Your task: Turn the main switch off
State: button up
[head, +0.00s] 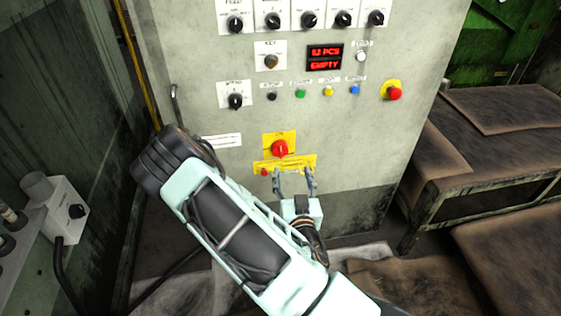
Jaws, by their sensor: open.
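The main switch (279,148) is a red rotary knob on a yellow plate, low on the front of the grey control cabinet. A yellow label strip (300,162) sits just below it. My gripper (294,172) is open, with its two fingers pointing up just below the knob in the picture. The fingertips overlap the yellow strip in the view. Nothing is between the fingers that I can see. I cannot tell how far the fingers are from the panel. The knob itself is not covered.
Above are black rotary knobs (310,19), a red display (325,57) reading EMPTY, small coloured buttons (300,94) and a red emergency stop (394,93). A worn brown bench (500,120) stands at right. A small switch box (68,210) is at left.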

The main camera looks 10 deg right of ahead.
aim_at(281, 154)
jog(key=shift+n+t+y, duration=0.4)
jog(key=shift+n+y, duration=0.3)
jog(key=shift+n, duration=0.1)
jog(key=w, duration=0.3)
jog(key=w+a+b, duration=0.1)
jog(key=w, duration=0.5)
jog(key=shift+w+a+f+b, duration=0.2)
jog(key=shift+w+f+b, duration=0.05)
jog(key=shift+w+b, duration=0.1)
jog(key=shift+c, duration=0.3)
jog(key=c, duration=1.1)
